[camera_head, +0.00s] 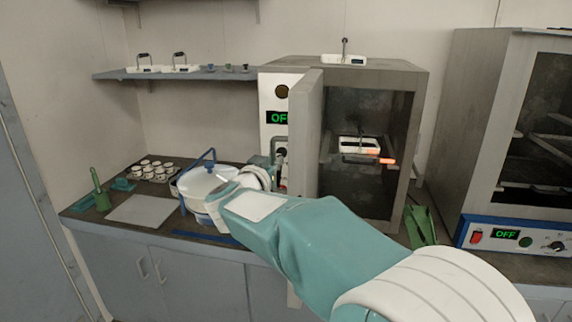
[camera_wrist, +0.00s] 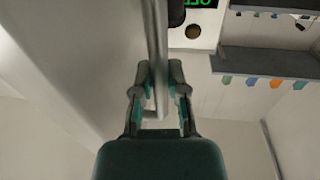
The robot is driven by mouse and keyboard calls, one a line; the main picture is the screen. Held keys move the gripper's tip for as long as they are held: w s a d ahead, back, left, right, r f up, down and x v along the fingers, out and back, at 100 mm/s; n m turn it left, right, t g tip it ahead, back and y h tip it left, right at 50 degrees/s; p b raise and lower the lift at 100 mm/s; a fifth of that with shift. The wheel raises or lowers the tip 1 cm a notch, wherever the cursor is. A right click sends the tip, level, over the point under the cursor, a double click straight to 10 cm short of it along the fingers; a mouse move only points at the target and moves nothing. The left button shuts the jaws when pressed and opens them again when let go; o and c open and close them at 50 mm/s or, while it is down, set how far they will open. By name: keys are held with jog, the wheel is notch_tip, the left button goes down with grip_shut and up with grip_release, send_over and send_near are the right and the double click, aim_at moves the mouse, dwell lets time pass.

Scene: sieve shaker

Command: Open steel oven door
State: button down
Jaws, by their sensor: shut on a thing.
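The steel oven (camera_head: 384,75) stands on the counter with a control panel reading OFF on its left. Its door (camera_head: 306,135) is swung open, seen nearly edge-on, sticking out toward me at the left of the opening. The chamber is visible, with a small white device on a shelf inside. In the wrist view, my gripper (camera_wrist: 160,80) has its two fingers around a vertical metal bar, the door handle (camera_wrist: 157,45). In the head view my gripper (camera_head: 277,168) is at the door's left side, and the grip itself is partly hidden.
A white and blue pot (camera_head: 205,183) stands close left of my wrist. A second oven (camera_head: 490,120) stands at the right. A green scoop-like item (camera_head: 420,226) lies between the ovens. A wall shelf (camera_head: 185,77) holds small devices. A grey mat (camera_head: 140,210) lies left.

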jog(key=shift+w+a+m+g+h, duration=0.15)
jog(key=shift+w+a+h, duration=0.1)
jog(key=shift+a, duration=0.25)
jog(key=shift+w+a+m+g+h, duration=0.1)
jog(key=shift+w+a+m+h, duration=0.15)
jog(key=shift+a, duration=0.25)
jog(key=shift+w+a+m+g+h, duration=0.1)
jog(key=shift+a+h, duration=0.2)
jog(key=shift+a, duration=0.2)
jog(key=c, duration=0.6)
grip_release()
jog(key=shift+c, duration=0.2)
jog(key=shift+s, duration=0.1)
jog(key=v, duration=1.1)
jog(key=shift+s+a, duration=0.25)
jog(key=shift+s, duration=0.1)
jog(key=shift+f, duration=0.1)
